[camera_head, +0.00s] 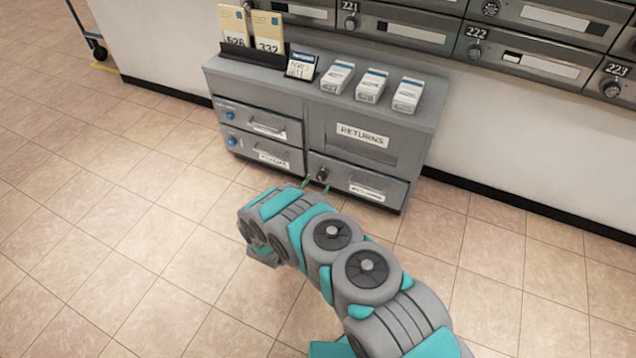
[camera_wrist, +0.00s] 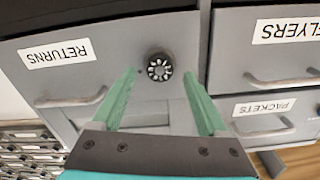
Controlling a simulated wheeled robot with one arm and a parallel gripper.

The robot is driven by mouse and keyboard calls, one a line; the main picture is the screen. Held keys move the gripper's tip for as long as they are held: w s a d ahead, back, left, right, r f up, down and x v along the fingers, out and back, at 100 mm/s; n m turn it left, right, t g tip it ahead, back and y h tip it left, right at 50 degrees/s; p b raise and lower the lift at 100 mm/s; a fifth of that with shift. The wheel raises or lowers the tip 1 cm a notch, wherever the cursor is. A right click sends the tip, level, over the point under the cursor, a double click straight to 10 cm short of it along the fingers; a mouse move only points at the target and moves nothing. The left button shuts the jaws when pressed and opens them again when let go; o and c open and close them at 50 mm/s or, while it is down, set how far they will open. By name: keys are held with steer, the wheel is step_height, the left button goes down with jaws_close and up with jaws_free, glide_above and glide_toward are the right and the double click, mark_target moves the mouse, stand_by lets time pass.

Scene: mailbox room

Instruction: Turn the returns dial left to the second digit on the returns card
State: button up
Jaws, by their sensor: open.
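The returns dial (camera_wrist: 159,67) is a round black knob with pale marks on the drawer labelled RETURNS, which appears inverted in the wrist view. It also shows in the head view (camera_head: 322,174) low on the grey cabinet. My gripper (camera_wrist: 159,74) is open, its two green fingers on either side of the dial, with visible gaps. In the head view, my gripper (camera_head: 317,185) is at the dial. The dial's digits are too small to read. A small card (camera_head: 300,66) stands on the cabinet top; its writing is unclear, and I cannot tell if it is the returns card.
The grey cabinet (camera_head: 225,72) has left drawers with blue knobs. Drawer handles (camera_wrist: 72,99) (camera_wrist: 285,80) flank the dial. The tiled floor (camera_head: 120,215) is clear to the left.

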steer(key=shift+x, duration=0.95)
steer(key=shift+c, duration=0.2)
jaws_close()
